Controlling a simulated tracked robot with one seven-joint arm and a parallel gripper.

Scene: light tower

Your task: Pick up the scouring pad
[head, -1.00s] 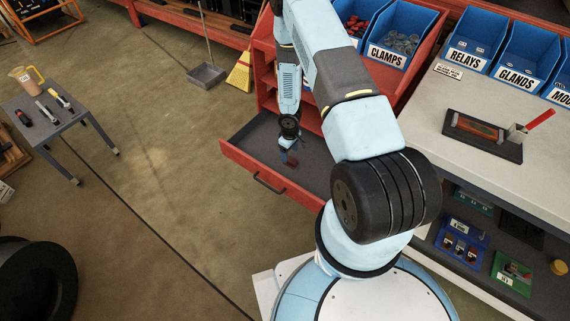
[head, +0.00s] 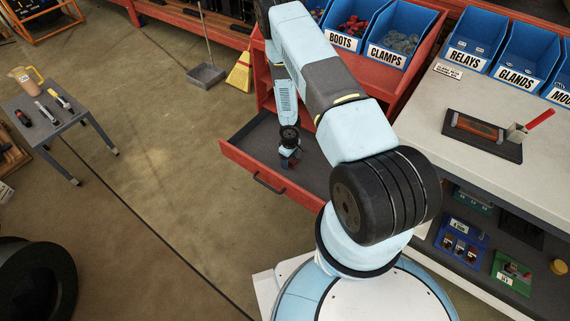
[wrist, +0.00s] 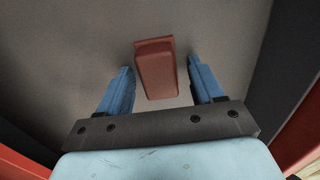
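The scouring pad, a reddish-brown block (wrist: 157,76), lies on the grey floor of the open red drawer (head: 262,182). In the wrist view it is between the two blue fingers of my gripper (wrist: 158,63), with a gap on each side. My gripper is open and holds nothing. In the head view my gripper (head: 289,160) is inside the drawer, low over its floor, and mostly hides the pad.
The drawer's walls stand around my gripper. Above the drawer are blue bins (head: 398,38) on a red rack. To the right is a workbench (head: 500,185). A small grey table (head: 52,118) stands at the left, with open floor between.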

